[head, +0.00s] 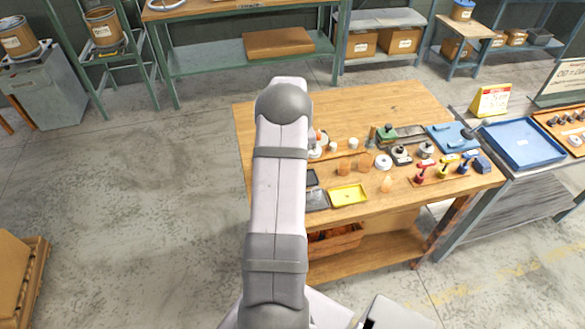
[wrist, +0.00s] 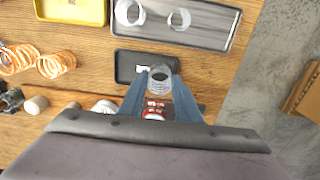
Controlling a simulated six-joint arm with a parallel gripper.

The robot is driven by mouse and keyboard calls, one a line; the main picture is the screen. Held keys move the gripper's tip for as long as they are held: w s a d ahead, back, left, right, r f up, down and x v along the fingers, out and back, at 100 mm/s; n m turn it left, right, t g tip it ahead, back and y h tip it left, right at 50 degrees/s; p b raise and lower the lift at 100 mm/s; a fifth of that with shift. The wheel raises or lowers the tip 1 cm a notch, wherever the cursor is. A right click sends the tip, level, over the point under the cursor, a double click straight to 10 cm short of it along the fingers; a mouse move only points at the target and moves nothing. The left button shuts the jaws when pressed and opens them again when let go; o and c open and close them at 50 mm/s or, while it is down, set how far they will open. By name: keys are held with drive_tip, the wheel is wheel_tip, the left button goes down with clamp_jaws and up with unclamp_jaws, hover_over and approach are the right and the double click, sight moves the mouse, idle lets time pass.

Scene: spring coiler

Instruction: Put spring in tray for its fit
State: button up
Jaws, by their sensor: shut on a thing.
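My gripper (wrist: 160,88), with blue fingers, is shut on a silver wire spring (wrist: 160,77) in the wrist view. The spring shows end-on between the fingertips and overlaps the right part of a small dark tray (wrist: 126,66); I cannot tell whether it touches the tray. A larger grey tray (wrist: 212,36) beyond it holds two silver springs (wrist: 130,12). A yellow tray (wrist: 70,10) is at the upper left; it also shows in the head view (head: 348,195). Two copper-coloured springs (wrist: 57,64) lie on the table. My arm hides the gripper in the head view.
The wooden bench (head: 350,105) carries several small tools and parts on its right side. A blue tray (head: 523,143) stands on the neighbouring table. A cardboard box (wrist: 303,95) is beyond the bench edge in the wrist view.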

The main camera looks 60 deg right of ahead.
drive_tip(key=shift+f, duration=0.25)
idle(0.6)
drive_tip(key=o, duration=1.2)
drive_tip(key=shift+r+p, duration=1.35)
drive_tip(key=shift+r, duration=0.65)
drive_tip(key=shift+r+p, duration=1.8)
drive_tip(key=shift+r, duration=0.75)
